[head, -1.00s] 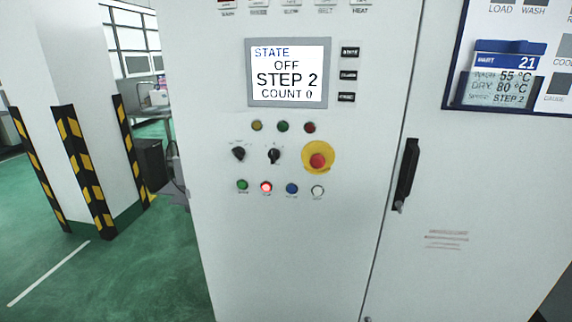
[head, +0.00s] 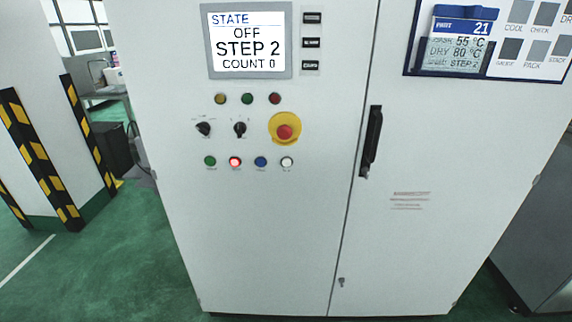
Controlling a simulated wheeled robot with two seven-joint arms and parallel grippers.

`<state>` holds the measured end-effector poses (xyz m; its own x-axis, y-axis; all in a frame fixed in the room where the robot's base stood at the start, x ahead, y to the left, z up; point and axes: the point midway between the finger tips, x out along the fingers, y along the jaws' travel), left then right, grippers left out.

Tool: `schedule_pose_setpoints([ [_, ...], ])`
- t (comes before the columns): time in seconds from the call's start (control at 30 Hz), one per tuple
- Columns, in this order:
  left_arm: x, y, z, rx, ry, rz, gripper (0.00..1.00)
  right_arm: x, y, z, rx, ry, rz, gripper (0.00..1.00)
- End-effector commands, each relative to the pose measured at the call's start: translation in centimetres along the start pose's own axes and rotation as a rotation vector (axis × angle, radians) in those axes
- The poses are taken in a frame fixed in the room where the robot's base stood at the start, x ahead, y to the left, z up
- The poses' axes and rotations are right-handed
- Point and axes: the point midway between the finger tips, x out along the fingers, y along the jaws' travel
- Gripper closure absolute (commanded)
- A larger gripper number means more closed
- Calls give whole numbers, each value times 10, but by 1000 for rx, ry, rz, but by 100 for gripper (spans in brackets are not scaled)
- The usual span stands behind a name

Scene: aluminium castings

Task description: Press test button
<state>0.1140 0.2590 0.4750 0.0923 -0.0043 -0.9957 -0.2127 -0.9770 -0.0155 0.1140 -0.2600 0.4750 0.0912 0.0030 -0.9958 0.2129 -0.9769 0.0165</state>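A white control cabinet (head: 250,230) fills the middle of the head view. Its screen (head: 247,42) reads STATE OFF, STEP 2, COUNT 0. The bottom row has a green button (head: 210,161), a lit red button (head: 235,161), a blue button (head: 261,161) and a white button (head: 287,162). Their labels are too small to read, so I cannot tell which is the test button. Above are two black selector knobs, the left one (head: 204,130) and the right one (head: 240,129), and a red emergency stop (head: 285,131) on a yellow plate. Neither gripper is in view.
Three indicator lamps (head: 247,98) sit below the screen. A black door handle (head: 372,140) projects from the cabinet's right door. A card (head: 462,40) showing 55 °C, 80 °C and STEP 2 hangs on a board at upper right. A striped pillar (head: 45,170) stands left; green floor between is clear.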

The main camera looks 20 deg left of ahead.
Motion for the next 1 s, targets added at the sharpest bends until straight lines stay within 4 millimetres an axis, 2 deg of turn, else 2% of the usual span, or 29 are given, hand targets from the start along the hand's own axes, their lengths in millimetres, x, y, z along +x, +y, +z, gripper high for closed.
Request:
schedule_pose_setpoints([
  [0.03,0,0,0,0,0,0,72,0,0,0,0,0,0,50],
  [0.1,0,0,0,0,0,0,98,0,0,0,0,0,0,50],
  [0.13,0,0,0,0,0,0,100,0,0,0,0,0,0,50],
  [1.0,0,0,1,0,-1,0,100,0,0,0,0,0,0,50],
])
